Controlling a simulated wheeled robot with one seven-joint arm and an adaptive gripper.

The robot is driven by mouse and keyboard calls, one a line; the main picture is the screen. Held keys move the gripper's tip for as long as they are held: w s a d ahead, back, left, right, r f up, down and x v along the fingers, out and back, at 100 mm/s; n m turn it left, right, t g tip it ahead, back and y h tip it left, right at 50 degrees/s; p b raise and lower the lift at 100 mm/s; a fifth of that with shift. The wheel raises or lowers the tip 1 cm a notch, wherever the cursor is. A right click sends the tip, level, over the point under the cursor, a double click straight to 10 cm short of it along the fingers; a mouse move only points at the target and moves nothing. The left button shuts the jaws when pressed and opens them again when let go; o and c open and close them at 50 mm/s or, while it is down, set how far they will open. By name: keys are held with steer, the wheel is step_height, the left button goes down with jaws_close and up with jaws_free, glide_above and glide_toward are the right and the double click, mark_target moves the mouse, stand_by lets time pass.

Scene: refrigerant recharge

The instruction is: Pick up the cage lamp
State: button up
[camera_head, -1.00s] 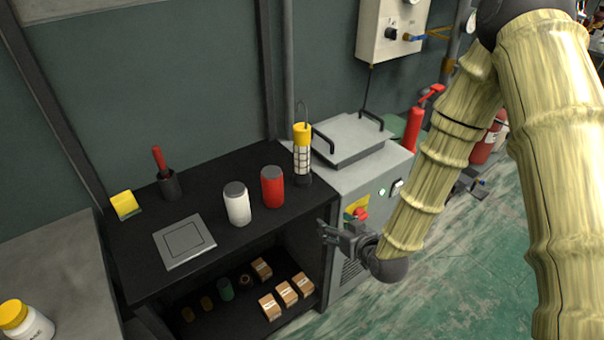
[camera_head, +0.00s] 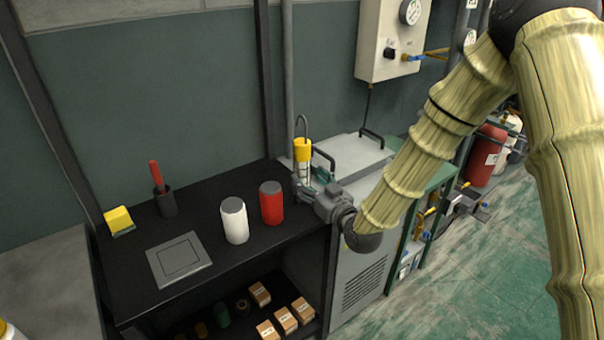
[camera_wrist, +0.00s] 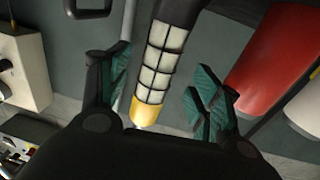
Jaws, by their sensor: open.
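The cage lamp (camera_head: 303,150) stands upright at the right end of the black bench, with a yellow top and a wire hook above it. Its lower part is hidden behind my gripper in the head view. My gripper (camera_head: 303,188) is at the lamp's height, reaching in from the right. In the wrist view, the lamp's white caged body (camera_wrist: 160,60) lies between the two open fingers of my gripper (camera_wrist: 160,92), with a gap on each side. The fingers do not appear to be closed on it.
A red can (camera_head: 271,203) and a white can (camera_head: 234,221) stand left of the lamp on the black bench (camera_head: 130,270). A grey machine (camera_head: 365,255) with handles is to the right.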

mark_target(306, 176)
steer(key=shift+p+x, duration=0.45)
steer(key=shift+x, duration=2.15)
steer(key=shift+d+f, duration=0.1)
steer(key=shift+f, duration=0.05)
steer(key=shift+c, duration=0.3)
steer(key=c, duration=1.3)
